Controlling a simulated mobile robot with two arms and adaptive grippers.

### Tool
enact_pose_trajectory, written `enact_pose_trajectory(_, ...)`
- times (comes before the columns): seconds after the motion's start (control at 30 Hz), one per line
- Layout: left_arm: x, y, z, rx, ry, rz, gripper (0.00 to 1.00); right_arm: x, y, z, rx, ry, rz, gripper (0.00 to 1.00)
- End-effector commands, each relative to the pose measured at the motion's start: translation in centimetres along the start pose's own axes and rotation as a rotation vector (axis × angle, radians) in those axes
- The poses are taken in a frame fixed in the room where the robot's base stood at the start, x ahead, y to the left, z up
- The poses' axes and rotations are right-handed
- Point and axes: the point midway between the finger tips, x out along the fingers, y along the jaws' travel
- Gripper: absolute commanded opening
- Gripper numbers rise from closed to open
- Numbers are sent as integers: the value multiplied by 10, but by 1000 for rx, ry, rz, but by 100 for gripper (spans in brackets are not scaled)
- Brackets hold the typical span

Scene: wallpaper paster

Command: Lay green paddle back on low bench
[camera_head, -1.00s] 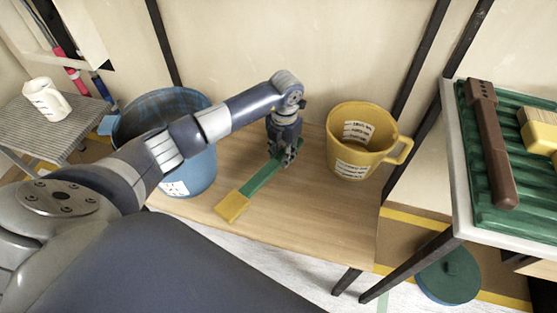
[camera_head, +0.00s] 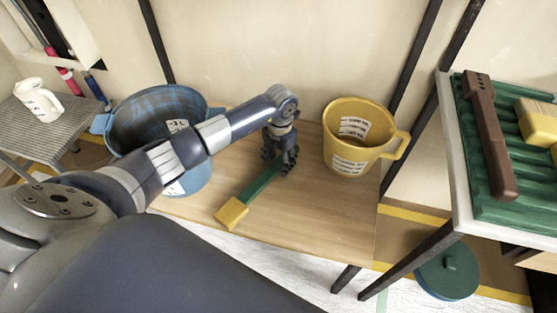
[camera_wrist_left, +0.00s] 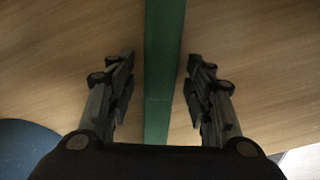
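The green paddle (camera_head: 262,181) lies on the low wooden bench (camera_head: 309,220), its yellow end (camera_head: 231,214) toward the front edge. My left gripper (camera_head: 280,160) is over the far part of the paddle. In the left wrist view, the two fingers of my left gripper (camera_wrist_left: 158,88) stand apart on either side of the green paddle (camera_wrist_left: 163,60), with a gap on each side. The paddle's far end is hidden by the gripper in the head view. My right gripper is not in view.
A blue bucket (camera_head: 125,125) stands at the bench's left, behind my left arm. A yellow jug (camera_head: 352,150) stands close right of the gripper. A white table (camera_head: 453,165) with a green ribbed tray (camera_head: 470,135) is at right. The bench's front middle is clear.

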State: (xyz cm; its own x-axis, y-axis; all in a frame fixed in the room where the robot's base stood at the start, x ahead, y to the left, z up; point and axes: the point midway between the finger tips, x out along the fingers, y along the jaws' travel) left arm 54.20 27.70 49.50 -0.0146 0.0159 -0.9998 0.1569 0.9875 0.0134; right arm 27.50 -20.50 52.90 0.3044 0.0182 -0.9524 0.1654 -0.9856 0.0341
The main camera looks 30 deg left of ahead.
Motion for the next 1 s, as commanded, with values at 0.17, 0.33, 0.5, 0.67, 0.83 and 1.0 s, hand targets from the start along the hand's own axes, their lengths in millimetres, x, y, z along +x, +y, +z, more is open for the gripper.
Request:
enact_pose_trajectory(0.17, 0, 0, 0, 0, 0, 0, 48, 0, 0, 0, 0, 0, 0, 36)
enact_pose_trajectory(0.33, -7, 0, 0, 0, -2, 0, 48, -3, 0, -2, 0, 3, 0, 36)
enact_pose_trajectory(0.5, -33, 1, 1, 0, -4, 2, 48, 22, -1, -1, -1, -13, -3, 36)
enact_pose_trajectory(0.67, -68, 1, 1, 1, -3, 2, 48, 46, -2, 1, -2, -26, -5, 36)
enact_pose_trajectory(0.83, -100, 1, 0, 0, -2, 1, 48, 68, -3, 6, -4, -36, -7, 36)
enact_pose_trajectory(1.0, -118, 0, 0, 0, 0, 0, 48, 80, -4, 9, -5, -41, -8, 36)
